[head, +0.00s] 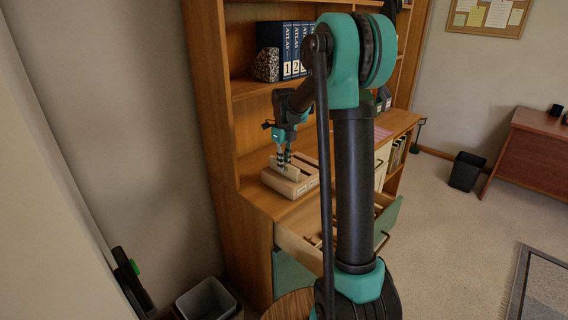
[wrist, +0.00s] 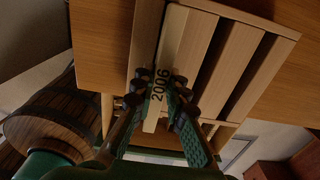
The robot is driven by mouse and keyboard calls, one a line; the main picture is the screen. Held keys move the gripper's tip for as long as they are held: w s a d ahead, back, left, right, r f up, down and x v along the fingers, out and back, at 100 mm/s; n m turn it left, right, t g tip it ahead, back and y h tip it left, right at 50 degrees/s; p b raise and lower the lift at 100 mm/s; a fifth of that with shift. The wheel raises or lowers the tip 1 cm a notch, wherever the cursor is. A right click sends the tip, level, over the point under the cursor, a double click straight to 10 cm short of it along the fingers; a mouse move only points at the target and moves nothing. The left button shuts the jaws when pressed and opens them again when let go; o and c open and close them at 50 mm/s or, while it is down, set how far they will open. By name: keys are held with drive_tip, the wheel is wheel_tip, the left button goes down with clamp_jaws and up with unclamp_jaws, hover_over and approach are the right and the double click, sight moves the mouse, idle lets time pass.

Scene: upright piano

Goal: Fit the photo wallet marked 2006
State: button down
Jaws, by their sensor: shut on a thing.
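The photo wallet (wrist: 173,42) is a narrow cream piece marked 2006 in dark figures along its edge. My gripper (wrist: 158,100) is shut on it, one finger on each side of the marking. In the head view my gripper (head: 283,158) points down at a pale slotted wooden holder (head: 279,186) on the desk surface. In the wrist view the wallet lines up lengthwise with the leftmost slot of this holder (wrist: 285,32). I cannot tell how deep it sits in the slot.
Numbered blue atlases (head: 294,45) and a speckled stone bookend (head: 266,65) stand on the shelf above. An open drawer (head: 303,242) juts out below the desk surface. A wooden barrel-like thing (wrist: 50,120) shows at the wrist view's left. Open carpet (head: 450,230) lies to the right.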

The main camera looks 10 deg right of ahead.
drive_tip(key=shift+f, duration=0.1)
drive_tip(key=c, duration=1.5)
unclamp_jaws()
drive_tip(key=shift+o, duration=0.2)
wheel_tip(320, 180, up, 12)
